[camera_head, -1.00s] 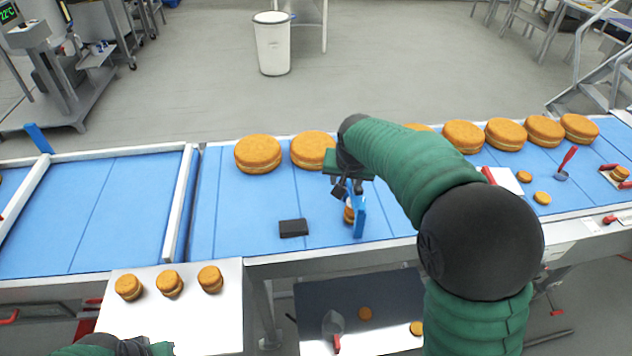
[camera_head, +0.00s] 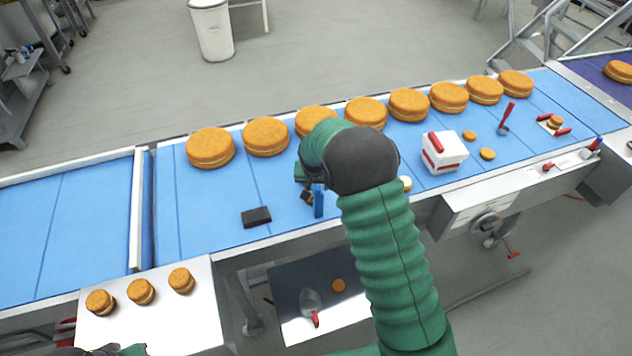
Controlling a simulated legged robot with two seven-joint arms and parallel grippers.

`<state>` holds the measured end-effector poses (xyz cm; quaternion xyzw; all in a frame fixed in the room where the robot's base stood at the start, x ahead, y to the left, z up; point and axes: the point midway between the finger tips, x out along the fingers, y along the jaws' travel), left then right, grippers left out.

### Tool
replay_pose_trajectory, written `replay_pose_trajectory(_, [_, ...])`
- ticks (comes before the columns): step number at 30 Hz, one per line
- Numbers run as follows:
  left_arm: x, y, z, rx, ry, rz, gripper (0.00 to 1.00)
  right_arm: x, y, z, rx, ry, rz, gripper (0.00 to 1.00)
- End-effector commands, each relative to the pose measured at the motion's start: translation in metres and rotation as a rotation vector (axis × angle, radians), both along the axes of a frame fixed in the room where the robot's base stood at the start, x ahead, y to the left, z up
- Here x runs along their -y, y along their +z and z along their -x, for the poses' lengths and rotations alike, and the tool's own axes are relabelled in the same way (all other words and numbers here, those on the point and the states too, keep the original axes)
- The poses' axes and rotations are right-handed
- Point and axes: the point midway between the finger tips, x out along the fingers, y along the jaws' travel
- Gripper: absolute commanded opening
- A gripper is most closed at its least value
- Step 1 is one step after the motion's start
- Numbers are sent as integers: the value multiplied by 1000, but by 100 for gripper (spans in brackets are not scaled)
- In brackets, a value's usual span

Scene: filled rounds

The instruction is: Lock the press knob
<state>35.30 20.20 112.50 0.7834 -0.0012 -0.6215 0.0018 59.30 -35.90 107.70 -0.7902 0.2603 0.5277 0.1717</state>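A dark round knob (camera_head: 486,222) sits on the grey front panel below the belt, right of centre. Only a bit of my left gripper (camera_head: 130,350) shows at the bottom left edge.
Large filled rounds (camera_head: 266,136) line the belt's far side. A black block (camera_head: 256,217) lies left of my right gripper. Several small rounds (camera_head: 141,291) sit on a white board at lower left. A red-handled tool (camera_head: 506,116) stands at right. A lower shelf (camera_head: 350,309) holds a scoop.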

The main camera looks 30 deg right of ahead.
Motion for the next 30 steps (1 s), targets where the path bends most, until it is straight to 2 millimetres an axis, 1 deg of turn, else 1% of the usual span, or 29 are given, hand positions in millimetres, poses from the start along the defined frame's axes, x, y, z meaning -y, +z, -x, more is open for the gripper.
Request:
replay_pose_trajectory(8, [0, 0, 0, 0, -1, 0, 0, 0, -3, -1, -1, 1, 1, 40])
replay_pose_trajectory(17, [0, 0, 0, 0, 0, 0, 0, -2, -2, -1, 0, 1, 2, 1])
replay_pose_trajectory(30, [0, -1, 0, 0, -1, 0, 0, -1, -3, -1, 1, -24, 1, 0])
